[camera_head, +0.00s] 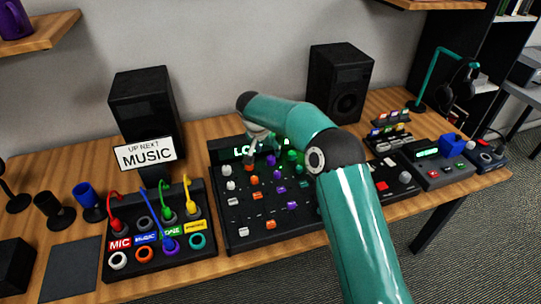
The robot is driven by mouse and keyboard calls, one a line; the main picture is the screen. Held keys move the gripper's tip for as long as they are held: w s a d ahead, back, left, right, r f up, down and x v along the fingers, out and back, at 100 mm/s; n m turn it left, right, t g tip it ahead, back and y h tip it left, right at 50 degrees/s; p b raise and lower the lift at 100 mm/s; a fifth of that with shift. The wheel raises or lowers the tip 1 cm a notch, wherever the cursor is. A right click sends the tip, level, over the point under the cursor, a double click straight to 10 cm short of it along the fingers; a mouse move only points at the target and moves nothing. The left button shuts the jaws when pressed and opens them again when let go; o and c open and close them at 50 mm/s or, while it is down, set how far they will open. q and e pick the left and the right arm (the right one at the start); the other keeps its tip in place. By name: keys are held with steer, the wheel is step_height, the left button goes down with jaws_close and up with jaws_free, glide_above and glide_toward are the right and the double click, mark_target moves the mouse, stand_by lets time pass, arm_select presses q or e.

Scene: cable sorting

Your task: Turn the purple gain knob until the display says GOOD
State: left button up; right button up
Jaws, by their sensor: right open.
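The black mixer (232,240) stands in the middle of the table with rows of white, orange, purple and green knobs. Its display (241,153) glows green and shows "LO"; my arm and gripper hide the rest. A purple knob (271,160) in the top row is the likely gain knob, just below my gripper. My right gripper (262,148) is open over the top of the mixer, in front of the display. I cannot tell whether its fingers touch the knob. My left gripper is not in view.
A cable box (119,273) with coloured plugs stands left of the mixer, below a "MUSIC" sign (145,153). Two black speakers (145,103) (340,80) stand behind. A small device with a green display (428,153) is at the right.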

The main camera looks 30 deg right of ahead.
steer(key=v, duration=0.5)
steer(key=shift+s+a+r, duration=0.1)
steer(key=shift+s+r, duration=0.05)
steer(key=shift+r, duration=0.2)
steer(key=shift+r, duration=0.1)
step_height(320, 180, up, 4)
steer(key=s+n, duration=0.2)
steer(key=n, duration=0.1)
steer(key=t+y+p, duration=0.1)
steer(key=p, duration=0.2)
glide_toward(271, 158)
steer(key=shift+n, duration=0.3)
steer(key=x, duration=0.9)
steer(key=shift+w, duration=0.1)
steer(key=shift+c, duration=0.2)
